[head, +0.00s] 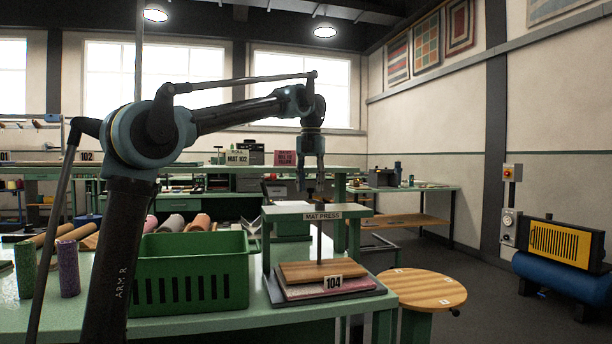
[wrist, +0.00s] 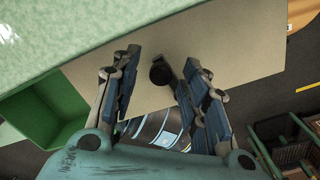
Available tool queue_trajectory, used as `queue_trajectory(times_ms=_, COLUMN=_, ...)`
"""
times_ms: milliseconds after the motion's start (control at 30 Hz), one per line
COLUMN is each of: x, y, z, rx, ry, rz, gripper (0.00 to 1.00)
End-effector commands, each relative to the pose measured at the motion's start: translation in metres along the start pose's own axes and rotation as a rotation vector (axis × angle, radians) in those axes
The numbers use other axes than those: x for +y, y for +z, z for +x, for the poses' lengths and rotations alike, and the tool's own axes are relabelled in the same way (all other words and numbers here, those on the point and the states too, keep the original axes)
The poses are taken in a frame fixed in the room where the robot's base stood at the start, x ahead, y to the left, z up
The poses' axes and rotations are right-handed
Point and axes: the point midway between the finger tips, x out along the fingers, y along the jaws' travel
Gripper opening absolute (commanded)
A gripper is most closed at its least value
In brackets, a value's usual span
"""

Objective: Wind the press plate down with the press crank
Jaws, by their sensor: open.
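The mat press (head: 322,214) is a green frame with a top beam, standing on the green table. A thin vertical spindle runs down from the beam to the wooden press plate (head: 300,268), which rests over a pinkish mat (head: 345,286) on the press base. My gripper (head: 312,188) hangs fingers down just above the beam. In the wrist view its fingers (wrist: 162,60) are spread open, with a dark round knob (wrist: 160,72) between them, likely part of the press crank. I cannot tell whether either finger touches it. The rest of the crank is largely hidden in the head view.
A green crate (head: 190,270) stands left of the press, with rolled mats (head: 172,223) behind it. A round wooden stool (head: 428,288) stands right of the table. A blue compressor (head: 560,278) is by the right wall. Floor between them is clear.

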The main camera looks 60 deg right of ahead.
Motion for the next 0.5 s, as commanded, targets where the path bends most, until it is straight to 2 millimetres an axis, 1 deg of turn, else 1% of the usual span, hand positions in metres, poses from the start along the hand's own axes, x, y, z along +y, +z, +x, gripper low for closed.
queue_trajectory(times_ms=167, x=0.0, y=0.0, z=-0.017, rx=0.0, ry=0.0, rz=0.0, gripper=0.41)
queue_trajectory(times_ms=500, x=0.002, y=0.0, z=-0.068, rx=0.0, ry=0.0, rz=-0.001, gripper=0.41)
